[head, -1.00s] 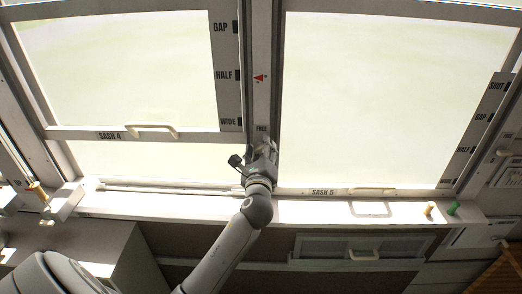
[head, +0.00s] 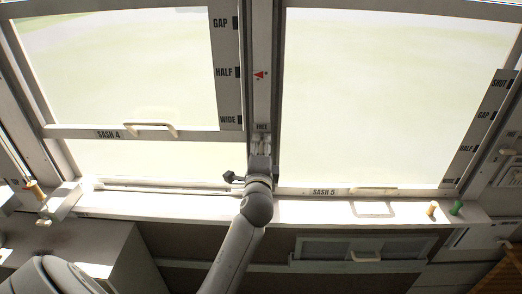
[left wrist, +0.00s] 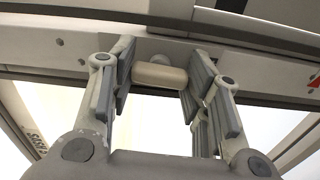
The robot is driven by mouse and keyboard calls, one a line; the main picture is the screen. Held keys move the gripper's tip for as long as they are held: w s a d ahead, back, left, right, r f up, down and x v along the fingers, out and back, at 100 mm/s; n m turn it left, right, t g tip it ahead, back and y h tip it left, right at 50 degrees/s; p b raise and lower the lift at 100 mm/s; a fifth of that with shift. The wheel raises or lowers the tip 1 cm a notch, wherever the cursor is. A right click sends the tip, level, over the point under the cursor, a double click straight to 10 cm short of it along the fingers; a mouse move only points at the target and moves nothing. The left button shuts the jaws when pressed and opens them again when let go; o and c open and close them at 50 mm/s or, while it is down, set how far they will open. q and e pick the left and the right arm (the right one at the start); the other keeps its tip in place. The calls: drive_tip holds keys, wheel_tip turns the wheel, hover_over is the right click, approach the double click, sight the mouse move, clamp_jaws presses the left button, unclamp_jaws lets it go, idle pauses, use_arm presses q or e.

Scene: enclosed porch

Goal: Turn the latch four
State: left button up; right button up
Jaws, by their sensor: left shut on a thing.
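The latch, a beige rounded bar (left wrist: 160,75), sits between the fingers of my left gripper (left wrist: 160,88) in the left wrist view. In the head view my left gripper (head: 261,145) reaches up to the post between sash 4 and sash 5, just below the word FREE (head: 261,127). There the gripper hides the latch, so its angle does not show in that view. A red arrow mark (head: 260,75) is higher on the post. My right gripper is not in view.
Sash 4 (head: 75,132) is raised at the left, with a light handle (head: 150,128). Sash 5 (head: 290,191) is down at the right.

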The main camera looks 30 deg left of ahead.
use_arm(q)
drive_tip(key=shift+f+n, duration=0.1)
drive_tip(key=shift+n, duration=0.4)
drive_tip(key=o, duration=1)
drive_tip(key=v, duration=1.2)
